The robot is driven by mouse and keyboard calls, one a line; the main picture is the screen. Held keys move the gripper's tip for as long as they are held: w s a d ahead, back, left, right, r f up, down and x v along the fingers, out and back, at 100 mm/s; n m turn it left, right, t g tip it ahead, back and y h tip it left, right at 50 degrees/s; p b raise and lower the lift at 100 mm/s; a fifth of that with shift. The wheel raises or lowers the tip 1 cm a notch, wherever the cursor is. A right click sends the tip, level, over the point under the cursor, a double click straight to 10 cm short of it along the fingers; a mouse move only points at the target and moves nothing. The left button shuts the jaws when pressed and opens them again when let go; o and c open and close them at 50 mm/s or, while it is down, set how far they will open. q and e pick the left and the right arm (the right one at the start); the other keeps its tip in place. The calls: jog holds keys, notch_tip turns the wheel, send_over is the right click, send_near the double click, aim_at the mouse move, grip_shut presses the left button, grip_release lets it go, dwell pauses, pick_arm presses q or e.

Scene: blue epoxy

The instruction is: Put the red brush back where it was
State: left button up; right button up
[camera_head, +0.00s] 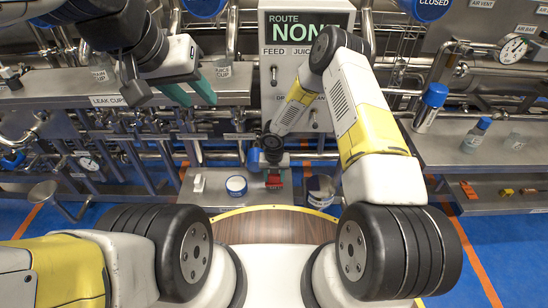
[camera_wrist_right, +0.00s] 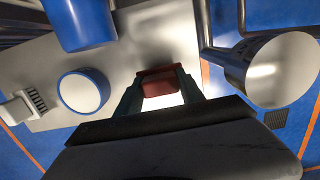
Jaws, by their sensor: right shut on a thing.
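The red brush (camera_head: 274,181) is in my right gripper (camera_head: 273,169), low over the grey bench at the middle of the head view. In the right wrist view the red brush (camera_wrist_right: 160,82) shows as a dark red block between the two fingers of the right gripper (camera_wrist_right: 160,92), which are shut on it. I cannot tell whether the brush touches the bench. My left gripper (camera_head: 200,97) is at the upper left of the head view, in front of the upper shelf. Its teal fingers are apart with nothing between them.
A blue cylinder (camera_wrist_right: 80,20) shows above the tub. Bottles stand on the right shelf (camera_head: 465,150).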

aim_at(274, 184)
jog(key=shift+f, duration=0.9)
jog(key=o, duration=1.2)
jog(key=shift+f, duration=0.15)
notch_tip(274, 184, up, 12)
jog(key=s, duration=0.1)
jog(key=shift+s, duration=0.2)
